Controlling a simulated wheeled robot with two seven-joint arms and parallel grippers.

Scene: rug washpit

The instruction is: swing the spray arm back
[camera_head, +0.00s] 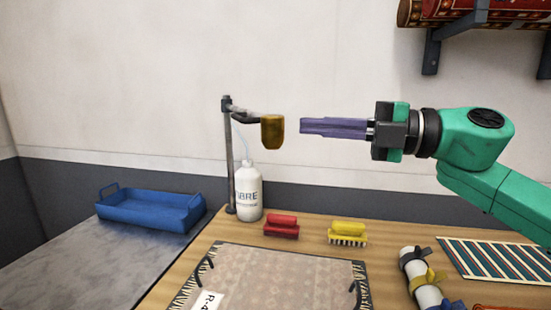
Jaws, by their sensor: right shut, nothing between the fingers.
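The spray arm (246,116) is a short dark bar on an upright grey post (230,160) at the back of the wooden table. A brass-coloured head (272,132) hangs at its right end. The arm points to the right. My right gripper (302,126) comes in from the right, level with the brass head. Its long purple fingers are shut with nothing between them. In the picture the fingertips are a short gap to the right of the head, not touching it. My left gripper is not in view.
A white bottle (248,192) stands beside the post. A red brush (281,226) and a yellow brush (347,232) lie on the table (395,236) behind a rug (285,280). A blue tray (152,212) is at the left. A wall shelf bracket (432,50) is above right.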

